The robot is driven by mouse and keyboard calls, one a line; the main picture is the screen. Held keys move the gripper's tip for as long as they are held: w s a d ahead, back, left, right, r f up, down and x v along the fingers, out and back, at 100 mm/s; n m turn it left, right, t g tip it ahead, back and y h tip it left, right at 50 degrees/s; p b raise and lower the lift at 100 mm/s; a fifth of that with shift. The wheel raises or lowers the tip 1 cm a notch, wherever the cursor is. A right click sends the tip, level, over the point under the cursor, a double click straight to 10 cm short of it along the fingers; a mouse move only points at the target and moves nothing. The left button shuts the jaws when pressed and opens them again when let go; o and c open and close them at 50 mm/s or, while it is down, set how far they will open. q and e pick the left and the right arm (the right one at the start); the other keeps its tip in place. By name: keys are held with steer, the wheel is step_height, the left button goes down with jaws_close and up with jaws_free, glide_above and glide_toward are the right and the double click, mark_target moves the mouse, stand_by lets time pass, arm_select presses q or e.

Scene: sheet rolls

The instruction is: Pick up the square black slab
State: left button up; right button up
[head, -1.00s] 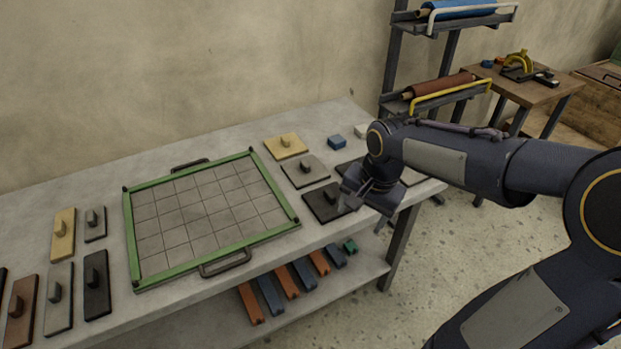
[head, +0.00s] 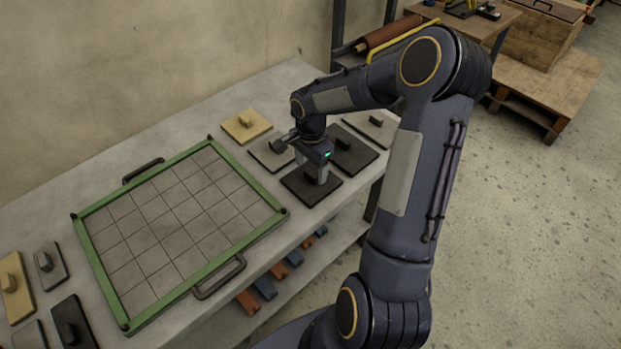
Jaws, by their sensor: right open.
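The square black slab (head: 298,188) lies flat on the table to the right of the green-framed grid. My right gripper (head: 316,179) is directly above it, pointing down, with its fingers low over the slab's middle. The fingers are open, and the slab's knob is mostly hidden by them, so I cannot tell whether they touch it. My left gripper is out of view.
A grey slab (head: 268,155) and a larger dark slab (head: 358,160) lie close behind the black one. A tan slab (head: 246,126) lies farther back. The green-framed grid (head: 197,272) fills the table's middle. More slabs lie at the left, such as a black one (head: 75,325).

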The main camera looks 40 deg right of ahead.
steer(key=shift+f, duration=1.25)
steer(key=c, duration=1.3)
steer(key=shift+r, duration=0.15)
